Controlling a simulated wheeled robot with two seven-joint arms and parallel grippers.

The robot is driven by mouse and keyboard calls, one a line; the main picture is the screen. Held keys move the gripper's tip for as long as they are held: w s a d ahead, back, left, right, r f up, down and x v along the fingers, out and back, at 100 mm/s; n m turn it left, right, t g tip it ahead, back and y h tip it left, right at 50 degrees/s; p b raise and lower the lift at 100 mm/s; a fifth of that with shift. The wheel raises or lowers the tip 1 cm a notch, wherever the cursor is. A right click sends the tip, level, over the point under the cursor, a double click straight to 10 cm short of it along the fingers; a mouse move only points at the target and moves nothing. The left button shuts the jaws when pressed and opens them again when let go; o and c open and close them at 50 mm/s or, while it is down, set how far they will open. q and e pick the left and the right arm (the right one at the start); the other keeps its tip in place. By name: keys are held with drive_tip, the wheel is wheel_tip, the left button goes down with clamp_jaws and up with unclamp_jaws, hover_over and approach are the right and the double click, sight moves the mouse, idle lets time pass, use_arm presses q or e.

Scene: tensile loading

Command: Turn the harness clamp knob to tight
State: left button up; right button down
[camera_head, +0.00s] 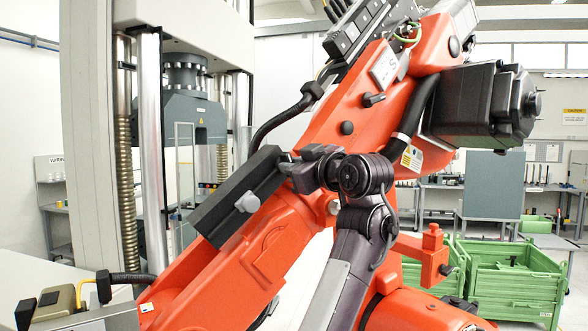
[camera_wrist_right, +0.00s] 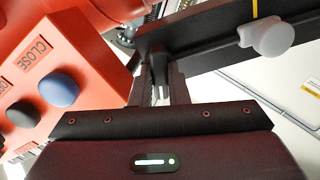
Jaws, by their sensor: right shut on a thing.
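A long black bar (camera_head: 225,205) lies slanted along the large orange arm. A pale grey knob (camera_head: 248,202) sticks out from its side. In the wrist view the knob (camera_wrist_right: 275,38) is to the right of my fingers and apart from them, with a yellow mark above it. My right gripper (camera_head: 290,167) reaches in from the right at the bar's upper end. In the wrist view its fingers (camera_wrist_right: 160,85) are shut on a small dark part beside the bar; its exact shape is mostly hidden between the fingers. My left gripper is not in view.
An orange panel (camera_wrist_right: 90,75) with blue and black buttons and a CLOSE label is close to the fingers' left. A grey testing frame (camera_head: 150,130) with columns stands left. Green crates (camera_head: 515,290) stand right. Black cables (camera_head: 285,118) run along the orange arm.

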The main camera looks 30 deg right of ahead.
drive_tip(key=m+b, duration=0.9)
drive_tip(key=m, duration=1.1)
drive_tip(key=shift+d, duration=0.1)
idle(0.3)
drive_tip(key=c, duration=1.7)
unclamp_jaws()
drive_tip(key=shift+d, duration=0.1)
drive_tip(key=shift+s, duration=0.15)
